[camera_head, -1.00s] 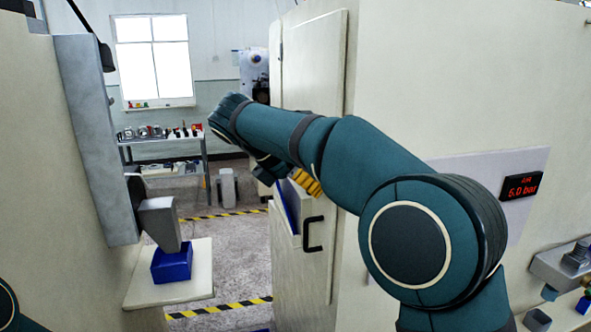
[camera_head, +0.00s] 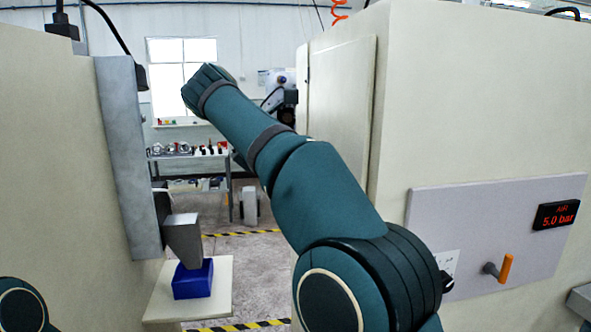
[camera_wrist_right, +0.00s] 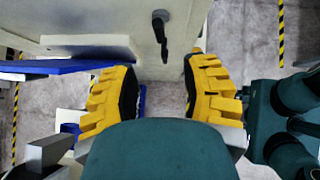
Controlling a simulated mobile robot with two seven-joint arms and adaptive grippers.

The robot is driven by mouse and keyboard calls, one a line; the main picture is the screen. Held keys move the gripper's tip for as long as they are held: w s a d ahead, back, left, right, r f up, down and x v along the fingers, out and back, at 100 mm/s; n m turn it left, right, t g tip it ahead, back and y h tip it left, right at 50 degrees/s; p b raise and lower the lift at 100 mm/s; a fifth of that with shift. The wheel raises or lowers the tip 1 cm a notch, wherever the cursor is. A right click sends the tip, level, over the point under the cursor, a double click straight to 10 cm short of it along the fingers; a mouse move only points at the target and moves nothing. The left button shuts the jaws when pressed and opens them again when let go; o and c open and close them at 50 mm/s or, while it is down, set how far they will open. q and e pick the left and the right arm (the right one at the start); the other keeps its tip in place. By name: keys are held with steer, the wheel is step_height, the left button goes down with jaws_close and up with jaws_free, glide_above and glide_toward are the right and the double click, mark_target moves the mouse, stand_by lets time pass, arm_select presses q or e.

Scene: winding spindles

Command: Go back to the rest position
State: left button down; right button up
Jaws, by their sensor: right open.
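My right arm (camera_head: 290,160) reaches up and away across the middle of the head view. Its gripper is hidden there. In the right wrist view, my right gripper (camera_wrist_right: 160,85) has its two yellow ribbed fingers spread wide, with nothing between them. Beyond the fingers are a pale machine face and a dark handle (camera_wrist_right: 161,24). Only a rounded part of my left arm (camera_head: 20,305) shows at the lower left of the head view. My left gripper is out of view.
A cream machine (camera_head: 480,100) stands close on the right, with an air display (camera_head: 556,215) and an orange-handled valve (camera_head: 503,268). Open floor (camera_head: 250,265) lies between.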

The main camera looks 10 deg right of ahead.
steer(key=shift+f, duration=0.1)
steer(key=w+f+m+y+b, duration=0.15)
steer(key=w+f, duration=0.25)
steer(key=f, duration=1.2)
steer(key=w+f+n+y+b, duration=0.1)
steer(key=w+f+y+b, duration=0.2)
steer(key=f, duration=1.3)
steer(key=s+f+m+g+y+b, duration=0.1)
steer(key=s+f+m+y+b, duration=0.3)
steer(key=f, duration=1.1)
steer(key=s+f+m+y, duration=0.3)
steer(key=s+f+m, duration=0.4)
steer(key=f, duration=0.8)
steer(key=s+d+f+m+b, duration=0.1)
steer(key=s+f+m, duration=0.3)
steer(key=s, duration=0.4)
steer(key=s+f+m+t+y+b, duration=0.1)
steer(key=s+f+m+b, duration=0.1)
steer(key=s+f+m, duration=0.3)
steer(key=s+m, duration=0.2)
steer(key=s, duration=0.2)
steer(key=shift+s+d+f, duration=0.15)
steer(key=shift+d, duration=0.2)
